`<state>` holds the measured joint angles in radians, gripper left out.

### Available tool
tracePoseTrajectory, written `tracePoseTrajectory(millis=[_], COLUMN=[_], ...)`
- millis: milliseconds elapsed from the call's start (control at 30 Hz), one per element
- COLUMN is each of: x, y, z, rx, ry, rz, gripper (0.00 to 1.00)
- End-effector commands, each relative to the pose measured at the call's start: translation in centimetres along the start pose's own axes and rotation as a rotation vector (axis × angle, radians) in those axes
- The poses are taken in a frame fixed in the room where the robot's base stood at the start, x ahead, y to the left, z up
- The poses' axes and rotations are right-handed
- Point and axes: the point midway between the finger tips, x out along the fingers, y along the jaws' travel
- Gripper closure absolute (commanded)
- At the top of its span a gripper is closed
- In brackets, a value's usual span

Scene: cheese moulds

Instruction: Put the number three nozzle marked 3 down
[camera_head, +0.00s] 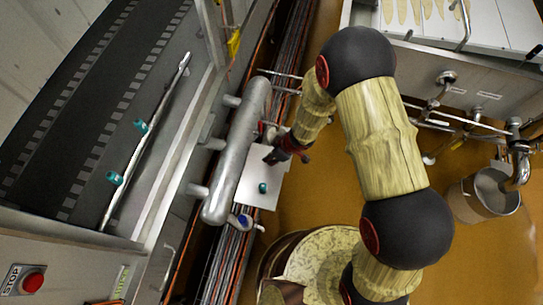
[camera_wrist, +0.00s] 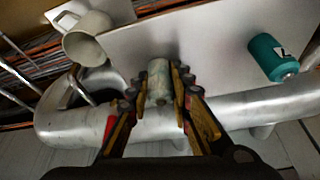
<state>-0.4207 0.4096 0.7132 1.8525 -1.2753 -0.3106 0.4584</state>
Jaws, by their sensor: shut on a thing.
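My gripper (camera_wrist: 158,86) is shut on a pale, mottled, cylinder-shaped nozzle (camera_wrist: 158,76), held upright between the two fingertips. No number is readable on it from here. In the wrist view it is over the near edge of a white board (camera_wrist: 215,45); I cannot tell whether it touches the board.
A white mug (camera_wrist: 88,40) is at the upper left in the wrist view. A thick metal pipe (camera_head: 238,160) runs beside the board. Two teal nozzles (camera_head: 141,126) (camera_head: 115,178) sit along a rail. The board between gripper and teal nozzle is clear.

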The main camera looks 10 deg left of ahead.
Motion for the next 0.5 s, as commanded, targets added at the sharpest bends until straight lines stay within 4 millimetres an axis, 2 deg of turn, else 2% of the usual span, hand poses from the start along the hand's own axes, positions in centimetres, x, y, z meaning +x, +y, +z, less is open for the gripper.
tracePoseTrajectory(millis=[33, 67, 367, 500], x=[0.21, 0.19, 0.15, 0.15], y=[-0.03, -0.02, -0.02, -0.02], z=[0.12, 0.1, 0.09, 0.09], rx=[0.001, 0.001, 0.0, 0.0], ry=[-0.001, 0.0, 0.0, 0.0], rz=[-0.001, -0.001, 0.0, 0.0], gripper=[0.98, 0.78, 0.61, 0.6])
